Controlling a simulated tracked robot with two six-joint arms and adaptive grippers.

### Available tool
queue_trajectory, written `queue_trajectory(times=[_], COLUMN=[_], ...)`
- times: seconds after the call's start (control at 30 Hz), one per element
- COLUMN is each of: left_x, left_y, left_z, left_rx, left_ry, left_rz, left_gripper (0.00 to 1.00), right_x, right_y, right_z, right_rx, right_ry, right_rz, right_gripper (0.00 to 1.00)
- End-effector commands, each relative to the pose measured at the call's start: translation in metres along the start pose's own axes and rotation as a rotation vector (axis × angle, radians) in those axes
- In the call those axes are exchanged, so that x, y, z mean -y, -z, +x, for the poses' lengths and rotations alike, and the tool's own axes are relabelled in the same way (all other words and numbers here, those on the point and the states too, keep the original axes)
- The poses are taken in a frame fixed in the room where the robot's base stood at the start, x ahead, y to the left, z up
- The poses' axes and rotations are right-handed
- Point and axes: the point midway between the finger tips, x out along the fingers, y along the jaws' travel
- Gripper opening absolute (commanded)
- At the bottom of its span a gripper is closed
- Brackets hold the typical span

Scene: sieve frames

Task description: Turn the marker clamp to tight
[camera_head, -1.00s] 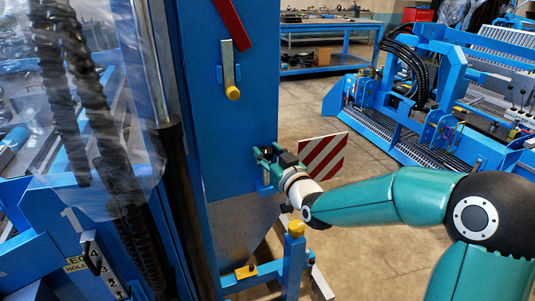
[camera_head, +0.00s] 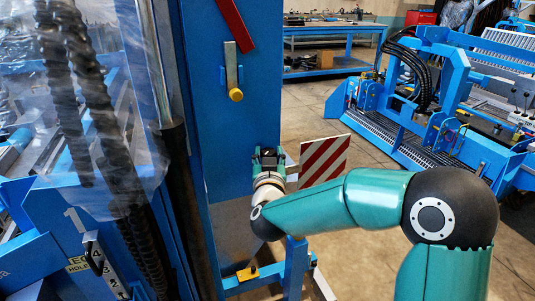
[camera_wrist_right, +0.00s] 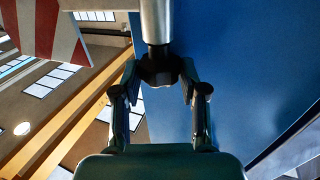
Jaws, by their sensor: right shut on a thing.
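My right gripper (camera_head: 267,152) is at the lower right face of the blue column, its wrist below it. In the right wrist view my gripper (camera_wrist_right: 160,88) has both fingers closed around a dark knob (camera_wrist_right: 160,68), apparently the marker clamp, at the end of a grey metal shaft (camera_wrist_right: 156,22). In the head view the gripper hides the knob. The red-and-white striped marker board (camera_head: 325,158) stands just right of the gripper and also shows at the upper left of the wrist view (camera_wrist_right: 45,25). My left gripper is out of view.
The blue column (camera_head: 238,125) carries a grey lever with a yellow knob (camera_head: 236,95) and a red bar (camera_head: 231,22) above the gripper. A blue post (camera_head: 296,265) stands below right. Clear plastic sheeting (camera_head: 110,110) hangs at left. Open floor (camera_head: 385,250) lies to the right.

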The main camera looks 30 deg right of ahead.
Motion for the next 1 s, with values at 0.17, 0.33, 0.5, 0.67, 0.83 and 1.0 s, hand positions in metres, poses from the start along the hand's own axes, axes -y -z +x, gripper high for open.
queue_trajectory(times=[0.17, 0.33, 0.5, 0.67, 0.83, 1.0], left_x=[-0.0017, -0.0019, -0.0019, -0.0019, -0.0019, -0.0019], left_y=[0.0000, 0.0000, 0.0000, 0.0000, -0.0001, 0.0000], left_z=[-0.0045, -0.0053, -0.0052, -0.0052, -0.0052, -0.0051], left_rx=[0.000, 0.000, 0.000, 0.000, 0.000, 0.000], left_ry=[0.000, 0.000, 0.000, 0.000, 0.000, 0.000], left_rz=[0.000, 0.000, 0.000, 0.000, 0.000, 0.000], left_gripper=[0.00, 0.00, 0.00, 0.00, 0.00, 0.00], right_x=[0.0035, 0.0028, 0.0023, 0.0022, 0.0017, 0.0010], right_y=[0.0025, 0.0024, 0.0025, 0.0029, 0.0026, 0.0017], right_z=[0.0004, 0.0004, 0.0006, 0.0008, 0.0007, 0.0006], right_rx=[-0.004, -0.005, -0.006, -0.007, -0.007, -0.005], right_ry=[-0.062, -0.091, -0.095, -0.094, -0.095, -0.097], right_rz=[0.000, 0.000, 0.001, 0.001, 0.001, 0.001], right_gripper=[0.08, 0.08, 0.08, 0.08, 0.66, 0.68])
